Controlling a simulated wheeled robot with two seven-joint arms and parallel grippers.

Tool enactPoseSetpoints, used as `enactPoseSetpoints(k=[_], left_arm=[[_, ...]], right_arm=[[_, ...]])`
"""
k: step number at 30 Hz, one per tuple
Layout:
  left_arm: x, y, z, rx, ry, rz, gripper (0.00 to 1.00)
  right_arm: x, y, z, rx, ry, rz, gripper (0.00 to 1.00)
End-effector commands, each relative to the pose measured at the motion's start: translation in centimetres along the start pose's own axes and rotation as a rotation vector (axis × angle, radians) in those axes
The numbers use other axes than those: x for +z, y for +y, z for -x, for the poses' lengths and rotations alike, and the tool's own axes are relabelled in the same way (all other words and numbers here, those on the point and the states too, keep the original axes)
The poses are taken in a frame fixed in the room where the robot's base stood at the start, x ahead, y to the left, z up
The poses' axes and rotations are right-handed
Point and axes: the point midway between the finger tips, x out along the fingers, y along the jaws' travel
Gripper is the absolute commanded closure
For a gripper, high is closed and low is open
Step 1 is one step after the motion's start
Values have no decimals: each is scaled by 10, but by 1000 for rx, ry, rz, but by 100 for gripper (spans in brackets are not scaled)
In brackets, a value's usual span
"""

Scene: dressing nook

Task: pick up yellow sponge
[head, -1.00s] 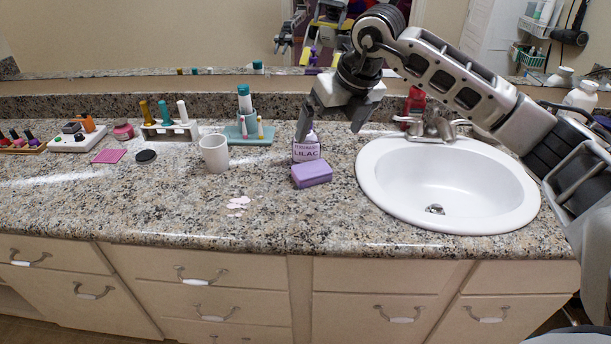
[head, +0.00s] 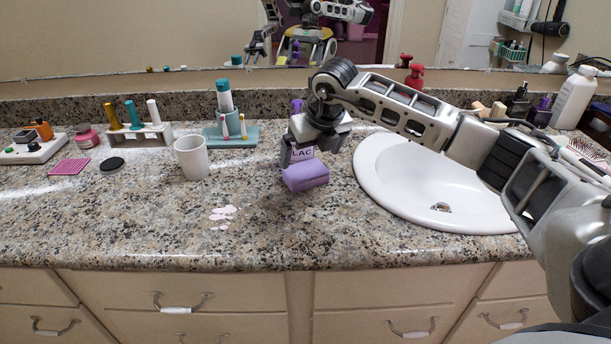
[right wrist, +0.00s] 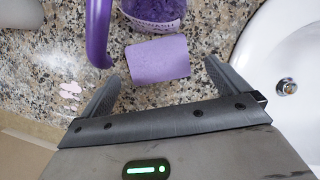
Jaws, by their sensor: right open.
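No yellow sponge shows; the block by my gripper is purple. This purple sponge-like block (head: 306,176) lies on the granite counter in front of a lilac hand-wash bottle (head: 302,153), left of the sink. My right gripper (head: 306,158) is open, pointing down just above and behind the block, and partly covers the bottle. In the right wrist view the block (right wrist: 158,60) sits between and just past the open fingertips (right wrist: 163,74), apparently not held. The bottle's purple pump (right wrist: 98,32) reaches in at upper left. My left gripper is not in view.
A white cup (head: 192,158) and a pink spill (head: 222,213) are to the left. A teal toothbrush stand (head: 231,134) is behind. The white sink (head: 390,185) is at right. The counter in front of the block is clear.

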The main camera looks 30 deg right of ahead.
Motion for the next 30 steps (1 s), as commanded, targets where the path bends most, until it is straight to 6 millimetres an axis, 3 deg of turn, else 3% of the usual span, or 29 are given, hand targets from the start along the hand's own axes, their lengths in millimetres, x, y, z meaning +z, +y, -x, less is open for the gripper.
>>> enactPoseSetpoints(k=[5,13,22,23,26,27,30], left_arm=[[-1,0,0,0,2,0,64],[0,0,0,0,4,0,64],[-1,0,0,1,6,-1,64],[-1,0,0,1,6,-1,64],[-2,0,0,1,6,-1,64],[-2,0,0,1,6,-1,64],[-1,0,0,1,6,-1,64]], right_arm=[[-2,2,-12,1,3,1,0],[-7,5,-50,1,3,1,0],[-6,4,-56,1,0,1,0],[-6,4,-56,1,0,1,3],[-6,4,-56,1,0,1,31],[-6,4,-56,1,0,1,35],[-6,4,-56,1,0,1,36]])
